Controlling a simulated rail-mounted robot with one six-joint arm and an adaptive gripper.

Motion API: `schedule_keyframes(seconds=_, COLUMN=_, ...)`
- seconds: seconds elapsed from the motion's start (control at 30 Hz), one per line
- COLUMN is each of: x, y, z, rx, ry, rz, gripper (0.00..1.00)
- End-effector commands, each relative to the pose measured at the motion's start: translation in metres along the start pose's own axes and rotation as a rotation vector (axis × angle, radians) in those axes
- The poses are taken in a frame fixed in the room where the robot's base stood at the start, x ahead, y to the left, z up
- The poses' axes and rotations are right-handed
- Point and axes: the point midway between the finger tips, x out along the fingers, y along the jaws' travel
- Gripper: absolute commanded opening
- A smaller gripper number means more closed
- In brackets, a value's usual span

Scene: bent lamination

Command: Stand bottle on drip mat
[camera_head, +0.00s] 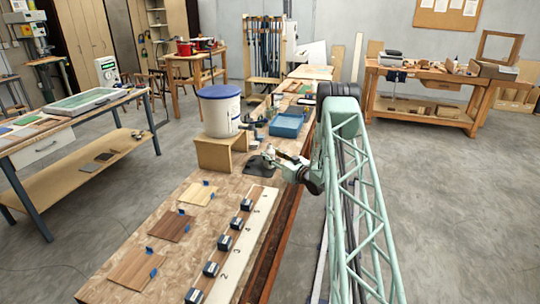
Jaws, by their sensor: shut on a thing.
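My gripper (268,158) is low over the middle of the long workbench, just right of the wooden stand. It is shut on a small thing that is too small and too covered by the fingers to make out. I cannot pick out the bottle clearly. A flat dark grey patch (256,168) lies on the bench at the gripper; I cannot tell whether it is the drip mat. My arm reaches in from the right and hides part of the bench edge.
A white tub with a blue lid (220,110) stands on a wooden stand (213,153) left of my gripper. A blue tray (287,126) lies behind. In front are wood samples (170,226), a numbered white strip (243,244) and several dark blocks (224,242).

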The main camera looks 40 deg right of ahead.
Motion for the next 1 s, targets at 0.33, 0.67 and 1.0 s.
schedule_keyframes(seconds=0.33, x=0.000, y=0.000, z=0.002, rx=0.000, ry=0.000, rz=0.000, gripper=0.46)
schedule_keyframes(seconds=0.67, x=0.000, y=0.000, z=0.001, rx=0.000, ry=0.000, rz=0.000, gripper=0.46)
schedule_keyframes(seconds=1.0, x=-0.019, y=0.001, z=-0.001, rx=0.002, ry=-0.001, rz=0.001, gripper=0.46)
